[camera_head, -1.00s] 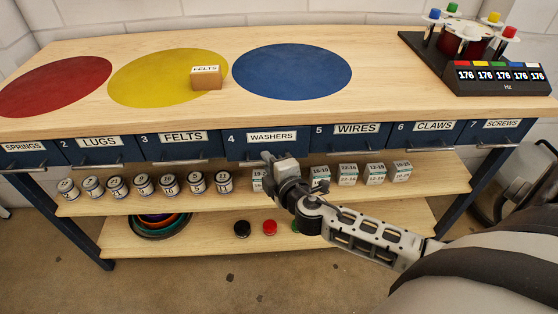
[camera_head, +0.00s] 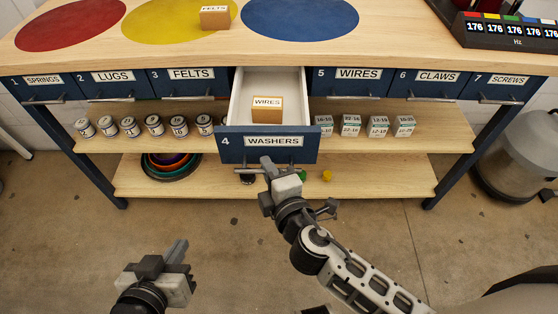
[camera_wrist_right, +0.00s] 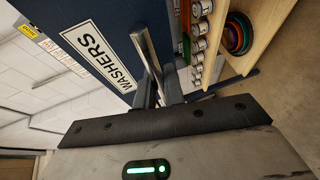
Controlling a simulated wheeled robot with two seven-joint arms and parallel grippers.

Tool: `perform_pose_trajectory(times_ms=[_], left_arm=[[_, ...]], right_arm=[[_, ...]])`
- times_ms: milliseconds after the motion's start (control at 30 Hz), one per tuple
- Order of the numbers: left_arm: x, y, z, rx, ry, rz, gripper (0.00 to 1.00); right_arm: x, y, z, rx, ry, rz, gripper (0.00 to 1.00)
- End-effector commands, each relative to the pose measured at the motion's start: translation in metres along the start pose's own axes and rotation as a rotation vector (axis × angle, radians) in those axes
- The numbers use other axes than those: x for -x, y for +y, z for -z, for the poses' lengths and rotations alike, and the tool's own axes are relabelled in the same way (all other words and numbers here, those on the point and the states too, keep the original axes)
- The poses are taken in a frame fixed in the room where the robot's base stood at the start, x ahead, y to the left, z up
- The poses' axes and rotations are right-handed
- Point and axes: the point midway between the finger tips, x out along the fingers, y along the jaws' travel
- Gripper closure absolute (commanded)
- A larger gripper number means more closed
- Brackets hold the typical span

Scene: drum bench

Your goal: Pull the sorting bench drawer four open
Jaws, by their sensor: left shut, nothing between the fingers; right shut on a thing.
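Drawer four (camera_head: 230,149), a blue front labelled WASHERS, is pulled well out of the bench. Its white inside shows, and a small box labelled WIRES (camera_head: 267,112) stands in it. My right gripper (camera_head: 268,166) is shut on the drawer's bar handle (camera_head: 290,169) below the label. In the right wrist view the handle (camera_wrist_right: 147,52) runs between the fingers (camera_wrist_right: 158,92), beside the WASHERS label. My left gripper (camera_head: 176,252) is shut and empty, low at the left in front of the bench, apart from everything.
Closed drawers flank it, such as FELTS (camera_head: 190,84) and WIRES (camera_head: 350,83). Shelves below hold several cans (camera_head: 154,125), small boxes (camera_head: 378,127) and bowls (camera_head: 172,167). A felts box (camera_head: 214,18) sits on the benchtop. A grey bin (camera_head: 520,150) stands at right. Floor in front is clear.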

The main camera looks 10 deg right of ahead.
Motion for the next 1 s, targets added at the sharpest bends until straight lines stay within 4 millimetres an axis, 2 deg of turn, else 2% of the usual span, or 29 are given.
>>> perform_pose_trajectory(times_ms=[500, 533, 600, 1000], left_arm=[[0.001, 0.0004, -0.0003, -0.001, -0.001, -0.001, 1.0], [0.001, 0.0004, -0.0003, -0.001, -0.001, -0.001, 1.0], [0.001, 0.0004, -0.0001, -0.002, 0.0, -0.002, 1.0], [0.0008, 0.0003, 0.0018, -0.002, 0.003, -0.002, 1.0]], right_arm=[[0.0011, 0.0001, 0.0024, 0.002, 0.003, -0.002, 1.0], [0.0011, 0.0001, 0.0024, 0.002, 0.004, -0.002, 0.87], [0.001, 0.0002, 0.0024, 0.002, 0.004, -0.002, 0.68], [0.0024, 0.0005, 0.0029, 0.002, 0.005, -0.001, 0.68]])
